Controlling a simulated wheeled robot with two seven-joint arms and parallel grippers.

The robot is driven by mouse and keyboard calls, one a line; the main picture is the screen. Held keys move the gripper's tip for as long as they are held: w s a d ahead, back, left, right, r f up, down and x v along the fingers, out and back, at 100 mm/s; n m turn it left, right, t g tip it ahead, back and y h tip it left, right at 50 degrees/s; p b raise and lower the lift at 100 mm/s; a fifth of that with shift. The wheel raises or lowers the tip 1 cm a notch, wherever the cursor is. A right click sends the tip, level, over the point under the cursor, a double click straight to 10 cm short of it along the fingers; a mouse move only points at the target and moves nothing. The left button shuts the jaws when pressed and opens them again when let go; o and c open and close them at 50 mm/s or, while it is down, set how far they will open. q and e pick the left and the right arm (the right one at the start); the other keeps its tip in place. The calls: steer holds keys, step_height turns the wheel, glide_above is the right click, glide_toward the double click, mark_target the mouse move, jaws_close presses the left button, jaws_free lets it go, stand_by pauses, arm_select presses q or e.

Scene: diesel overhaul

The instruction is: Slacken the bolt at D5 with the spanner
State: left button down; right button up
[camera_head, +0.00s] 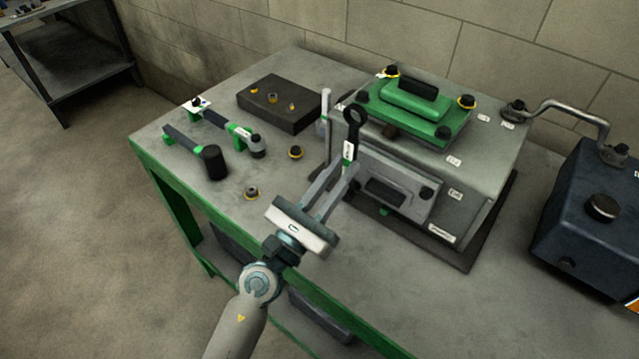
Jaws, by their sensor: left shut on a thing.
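My left gripper (346,166) is shut on the spanner (354,117), in front of the left side of the grey engine block (473,188). The spanner is dark, with a ring end pointing up and a white label on its shank; its lower end is hidden. A grey side plate (408,208) with a dark bolt (425,192) faces me. Small white labels are too small to read, so I cannot tell which bolt is D5. My right gripper is out of view.
The green-edged workbench (222,222) carries a hammer-like tool (209,160), another green-banded tool (240,133), a dark block (279,101) and loose yellow-ringed parts (251,193). A bent pipe (570,104) runs right to a dark blue unit (590,207). The bench's front left is mostly clear.

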arm_select(q)
steer(key=shift+w+d, duration=0.2)
steer(key=shift+w, duration=0.05)
steer(key=shift+w+d, duration=0.1)
steer(key=shift+w+d, duration=0.5)
steer(key=shift+w, duration=0.3)
steer(key=n+y, duration=0.1)
steer(key=w+a+n+p, duration=0.1)
steer(key=n, duration=0.1)
steer(key=a+n+t+y+p, duration=0.1)
steer(key=n, duration=0.1)
steer(key=shift+w+a+f+y, duration=0.1)
steer(key=shift+w+f+y, duration=0.1)
steer(key=shift+w+y, duration=0.1)
